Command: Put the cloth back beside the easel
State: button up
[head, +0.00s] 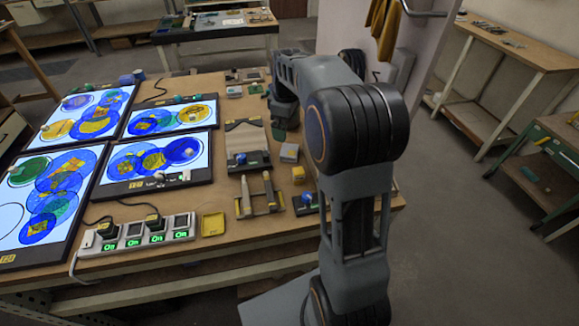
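A mustard-yellow cloth (383,28) hangs by the pale partition at the top, beside a dark curved bar. I cannot tell whether it is the task's cloth; no other cloth is clear on the table. No easel can be made out for certain; slanting wooden legs (32,55) stand at the far left edge. My arm rises at the right and reaches back over the table's right side. My gripper (283,112) is small and dark at the arm's far end, low over the table. Its fingers are not clear, so neither its opening nor any held thing can be told.
The wooden table (232,90) carries several lit panels with coloured circles (170,117) on the left. A power strip (140,236), a yellow tray (213,224) and wooden sticks (246,192) lie near its front. Shelving (520,45) stands at the right, past open floor.

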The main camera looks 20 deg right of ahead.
jog(key=s+a+m+t, duration=0.1)
jog(key=s+a+m, duration=0.2)
jog(key=s, duration=0.4)
jog(key=s+a+m+t, duration=0.1)
jog(key=s+a+m, duration=0.1)
jog(key=s, duration=0.5)
jog(key=s+a+f+m+t, duration=0.1)
jog(key=s+a+m, duration=0.2)
jog(key=s, duration=0.4)
jog(key=shift+s+a+m, duration=0.25)
jog(key=shift+a+m, duration=0.05)
jog(key=shift+m, duration=0.4)
jog(key=shift+f, duration=0.1)
